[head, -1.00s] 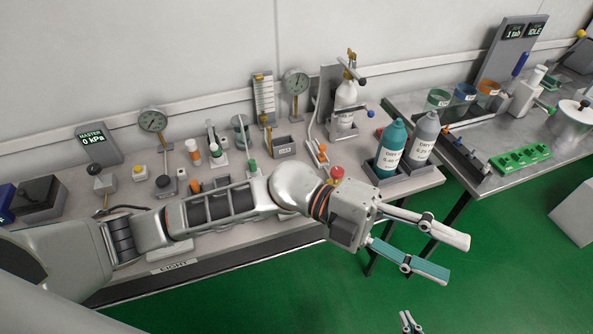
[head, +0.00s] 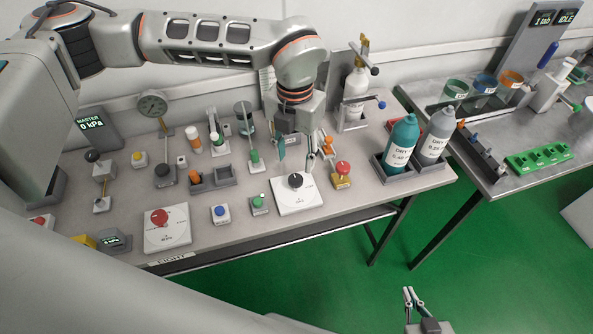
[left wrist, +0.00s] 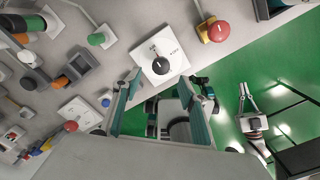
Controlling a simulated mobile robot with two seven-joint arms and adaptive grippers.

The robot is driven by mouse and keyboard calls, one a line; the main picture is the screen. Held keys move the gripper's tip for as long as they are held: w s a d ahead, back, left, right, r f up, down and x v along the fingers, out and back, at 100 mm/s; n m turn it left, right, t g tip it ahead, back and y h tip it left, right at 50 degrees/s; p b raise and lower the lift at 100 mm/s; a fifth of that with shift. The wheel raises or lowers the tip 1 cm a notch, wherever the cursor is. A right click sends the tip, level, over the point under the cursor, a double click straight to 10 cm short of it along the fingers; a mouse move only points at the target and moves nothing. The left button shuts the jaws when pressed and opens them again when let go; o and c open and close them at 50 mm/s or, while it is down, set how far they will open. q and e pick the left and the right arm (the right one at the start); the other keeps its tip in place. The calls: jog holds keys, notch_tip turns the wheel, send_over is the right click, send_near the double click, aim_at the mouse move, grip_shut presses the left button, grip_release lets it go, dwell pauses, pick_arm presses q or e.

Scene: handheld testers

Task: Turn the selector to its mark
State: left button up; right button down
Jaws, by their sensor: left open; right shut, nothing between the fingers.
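A white square plate (head: 312,200) with a black round knob (head: 296,181) and small printed marks lies near the table's front edge; it looks like the selector. It also shows in the left wrist view, where the knob (left wrist: 160,69) sits between the fingertips in the picture. My left gripper (head: 296,160) points down, open, just behind and above the knob; I cannot tell whether it touches. A second white plate (head: 168,237) carries a red knob (head: 159,217) further left. My right gripper (head: 411,292) is shut and empty, low over the green floor.
A red button on a yellow base (head: 342,175) stands right of the plate, a green-topped switch (head: 259,203) left. Teal (head: 401,145) and grey (head: 436,138) bottles stand in holders at the right. Gauges and small fittings fill the back.

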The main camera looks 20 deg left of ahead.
aim_at(296, 178)
pick_arm(q)
notch_tip(296, 178, down, 7)
jog(key=shift+d, duration=0.1)
jog(key=shift+c, duration=0.2)
jog(key=c, duration=1)
